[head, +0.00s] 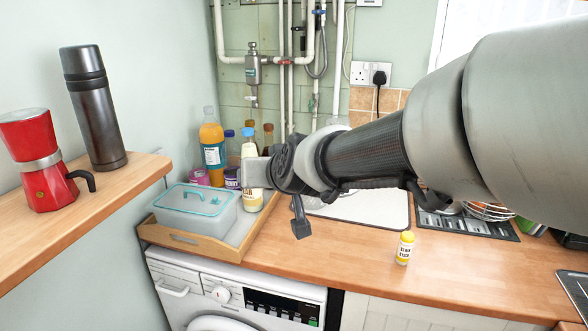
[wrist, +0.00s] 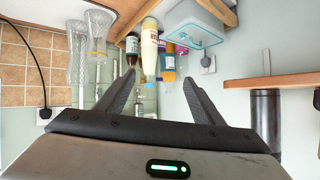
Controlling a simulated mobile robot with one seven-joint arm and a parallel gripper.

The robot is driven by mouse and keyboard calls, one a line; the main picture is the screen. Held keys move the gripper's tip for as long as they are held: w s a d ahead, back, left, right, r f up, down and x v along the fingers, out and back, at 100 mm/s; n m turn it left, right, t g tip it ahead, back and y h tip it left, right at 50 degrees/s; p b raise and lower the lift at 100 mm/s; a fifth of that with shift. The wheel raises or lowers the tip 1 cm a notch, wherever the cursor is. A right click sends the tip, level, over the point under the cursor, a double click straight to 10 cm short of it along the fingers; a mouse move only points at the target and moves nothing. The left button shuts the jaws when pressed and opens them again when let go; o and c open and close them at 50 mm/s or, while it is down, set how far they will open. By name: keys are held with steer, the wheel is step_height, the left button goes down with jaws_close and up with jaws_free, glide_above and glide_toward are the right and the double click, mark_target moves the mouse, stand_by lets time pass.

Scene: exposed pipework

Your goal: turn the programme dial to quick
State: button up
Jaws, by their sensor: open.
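The white washing machine (head: 190,268) stands under the worktop at the bottom of the head view. Its round white programme dial (head: 221,294) is on the front panel, between the drawer handle at left and a dark display panel (head: 283,307). The dial's marks are too small to read. My gripper (head: 277,200) is open and empty, above the worktop, up and to the right of the dial and well apart from it. Its two spread fingers also show in the wrist view (wrist: 159,88), where neither dial nor machine can be seen.
A wooden tray (head: 185,238) with a lidded clear box (head: 195,208) and several bottles stands behind my gripper. A shelf at left (head: 120,200) bears a red moka pot (head: 38,160) and a flask (head: 92,108).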

steer(key=w+a+f+m+t+h+b, duration=0.15)
steer(key=a+f+b, duration=0.25)
steer(key=a+f, duration=0.65)
steer(key=w+a+f+t+b, duration=0.3)
steer(key=a+f+b, duration=0.2)
steer(key=a+f, duration=0.55)
steer(key=m+t+h+b, duration=0.2)
steer(key=h+b, duration=0.4)
steer(key=h, duration=0.2)
glide_toward(219, 298)
steer(key=b+x, duration=0.2)
steer(key=x, duration=0.7)
steer(key=shift+b, duration=0.35)
steer(key=c, duration=1.1)
steer(key=shift+o, duration=0.2)
